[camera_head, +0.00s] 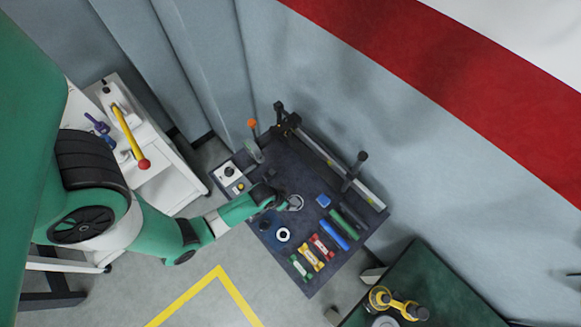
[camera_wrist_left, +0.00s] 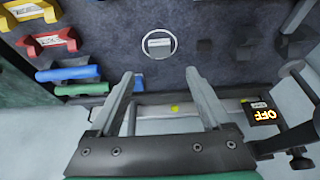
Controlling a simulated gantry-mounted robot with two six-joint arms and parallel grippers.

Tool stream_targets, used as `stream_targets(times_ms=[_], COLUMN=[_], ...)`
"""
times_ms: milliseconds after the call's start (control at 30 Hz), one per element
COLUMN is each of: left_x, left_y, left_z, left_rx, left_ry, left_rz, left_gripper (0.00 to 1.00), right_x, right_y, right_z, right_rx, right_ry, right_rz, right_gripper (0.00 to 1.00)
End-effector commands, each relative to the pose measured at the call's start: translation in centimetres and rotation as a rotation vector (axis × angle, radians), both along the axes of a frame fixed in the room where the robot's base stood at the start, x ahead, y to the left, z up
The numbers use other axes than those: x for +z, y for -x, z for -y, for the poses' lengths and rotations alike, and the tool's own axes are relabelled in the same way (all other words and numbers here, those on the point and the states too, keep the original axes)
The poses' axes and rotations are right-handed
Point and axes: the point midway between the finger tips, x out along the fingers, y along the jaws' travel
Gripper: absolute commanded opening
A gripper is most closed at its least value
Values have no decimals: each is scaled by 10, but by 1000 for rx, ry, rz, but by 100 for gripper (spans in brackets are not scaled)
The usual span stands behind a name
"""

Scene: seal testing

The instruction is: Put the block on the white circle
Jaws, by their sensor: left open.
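The blue block (camera_head: 323,200) lies on the dark mat, right of my left gripper in the head view. In the left wrist view a small blue patch that looks like this block (camera_wrist_left: 138,84) shows beside the left finger, mostly hidden. The white circle (camera_head: 283,234) is a ring on the mat, below the gripper in the head view. In the left wrist view the white circle (camera_wrist_left: 145,46) has a small pale rectangle inside it. My left gripper (camera_head: 297,203) is over the mat, its fingers (camera_wrist_left: 160,74) apart with nothing held between them. My right gripper is not in view.
Coloured pieces in green, yellow (camera_head: 311,257), red (camera_head: 322,247) and blue (camera_head: 335,235) lie in a row beside the circle. A metal rail with dark posts (camera_head: 355,172) runs along the mat's far edge. A display reading OFF (camera_wrist_left: 264,115) is near the right finger.

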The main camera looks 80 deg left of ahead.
Motion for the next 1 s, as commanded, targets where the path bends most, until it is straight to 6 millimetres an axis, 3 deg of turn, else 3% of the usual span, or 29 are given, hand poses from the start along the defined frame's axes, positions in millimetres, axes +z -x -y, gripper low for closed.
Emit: stream_targets(times_ms=[33,100,533,667,767,833,900,967,1000], left_x=[11,14,13,32,78,132,199,261,305], left_y=[2,4,5,-22,-79,-131,-183,-219,-240], left_z=[1,2,3,-4,-15,-20,-19,-12,-6], left_rx=[0,0,0,-16,-52,-90,-132,-167,-189], left_ry=[0,0,-1,-24,-77,-127,-180,-221,-246], left_rz=[0,0,2,57,187,320,473,608,701], left_gripper=[82,82,82,82,82,82,82,82,82], right_x=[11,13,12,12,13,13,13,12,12], right_y=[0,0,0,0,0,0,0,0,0], right_z=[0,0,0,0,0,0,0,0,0], right_rx=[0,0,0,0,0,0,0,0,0], right_ry=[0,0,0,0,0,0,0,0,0], right_rz=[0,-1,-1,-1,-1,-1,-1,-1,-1], right_gripper=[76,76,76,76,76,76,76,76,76])
